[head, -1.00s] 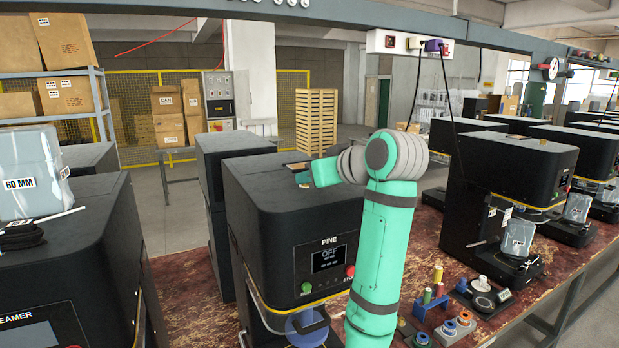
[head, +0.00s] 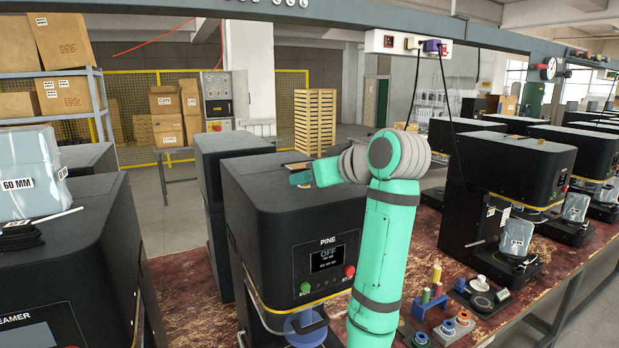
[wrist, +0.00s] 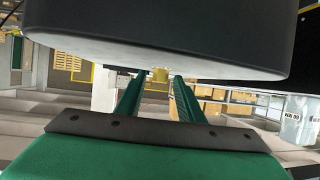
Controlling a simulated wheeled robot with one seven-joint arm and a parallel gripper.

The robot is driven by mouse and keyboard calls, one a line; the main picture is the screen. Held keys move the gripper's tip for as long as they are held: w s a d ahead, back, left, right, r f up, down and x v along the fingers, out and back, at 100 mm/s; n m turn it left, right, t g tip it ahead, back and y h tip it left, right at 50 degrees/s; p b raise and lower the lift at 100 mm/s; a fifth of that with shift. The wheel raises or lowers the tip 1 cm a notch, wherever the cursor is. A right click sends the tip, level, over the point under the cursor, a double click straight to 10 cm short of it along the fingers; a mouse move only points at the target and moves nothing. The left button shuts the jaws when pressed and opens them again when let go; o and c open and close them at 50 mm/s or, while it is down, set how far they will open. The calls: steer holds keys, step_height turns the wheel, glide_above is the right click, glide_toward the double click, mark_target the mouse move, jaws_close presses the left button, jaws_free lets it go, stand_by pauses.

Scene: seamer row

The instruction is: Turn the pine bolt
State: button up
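The pine machine (head: 300,215) is a black box in the middle of the head view, with PINE above a display reading OFF. In the wrist view a small brass-coloured bolt (wrist: 160,75) shows below the pale edge of a large dark body. My gripper (wrist: 162,80) has its two green fingers apart, one on each side of the bolt, with a visible gap on both sides. I cannot tell how far the fingertips reach along the bolt. In the head view the bolt is hidden and my arm lies over the machine's right side.
Green and red buttons (head: 349,270) sit beside the display. Another black seamer (head: 70,250) stands left and more (head: 515,170) stand right. Spools and small parts (head: 440,315) lie on the worn red bench (head: 185,290). A tan card (head: 297,165) lies on the pine machine.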

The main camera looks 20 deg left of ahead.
steer(key=v, duration=1)
steer(key=shift+s+d, duration=0.2)
steer(key=shift+d, duration=0.15)
